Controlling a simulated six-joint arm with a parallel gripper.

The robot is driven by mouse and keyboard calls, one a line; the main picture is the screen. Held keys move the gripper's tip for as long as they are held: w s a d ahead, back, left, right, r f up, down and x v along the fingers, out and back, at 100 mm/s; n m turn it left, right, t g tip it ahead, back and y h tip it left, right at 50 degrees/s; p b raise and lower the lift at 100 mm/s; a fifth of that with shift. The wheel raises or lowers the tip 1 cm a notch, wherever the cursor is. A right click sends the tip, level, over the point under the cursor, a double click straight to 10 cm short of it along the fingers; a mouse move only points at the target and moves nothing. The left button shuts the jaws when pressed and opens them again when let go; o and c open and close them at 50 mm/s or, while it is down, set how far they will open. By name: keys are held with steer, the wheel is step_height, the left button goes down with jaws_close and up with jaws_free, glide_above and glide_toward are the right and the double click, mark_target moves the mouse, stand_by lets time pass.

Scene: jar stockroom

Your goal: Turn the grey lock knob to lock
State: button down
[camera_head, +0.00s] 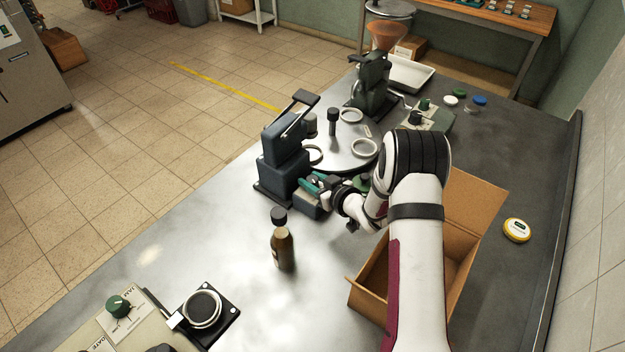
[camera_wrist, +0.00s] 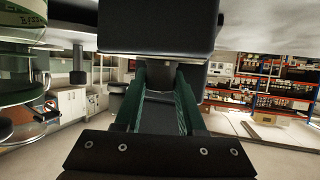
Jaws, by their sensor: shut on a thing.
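My gripper (camera_head: 316,187) has green fingers and is at the front right foot of a blue-grey lever press (camera_head: 284,150). In the wrist view my gripper (camera_wrist: 165,80) is shut on the knob, just under a dark block (camera_wrist: 158,28). I cannot tell the knob's turn angle or any lock marking.
A round turntable (camera_head: 345,150) with ring holders lies behind the press. An open cardboard box (camera_head: 482,205) stands right, under my arm. A brown bottle (camera_head: 283,250) stands in front. A panel with a green knob (camera_head: 118,306) is at lower left.

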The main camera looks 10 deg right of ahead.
mark_target(317, 180)
steer(key=n+g+y, duration=0.1)
steer(key=n+y, duration=0.1)
steer(key=shift+w+r+n+g+y, duration=0.1)
steer(key=shift+n+g+y, duration=0.2)
steer(key=shift+y, duration=0.1)
steer(key=shift+n+g+y, duration=0.7)
steer(key=shift+n, duration=0.2)
steer(key=c, duration=0.5)
jaws_free()
steer(key=v, duration=0.4)
steer(key=shift+d+r, duration=0.1)
steer(key=shift+d, duration=0.15)
step_height(317, 180, up, 7)
steer(key=shift+s, duration=0.35)
steer(key=shift+r, duration=0.1)
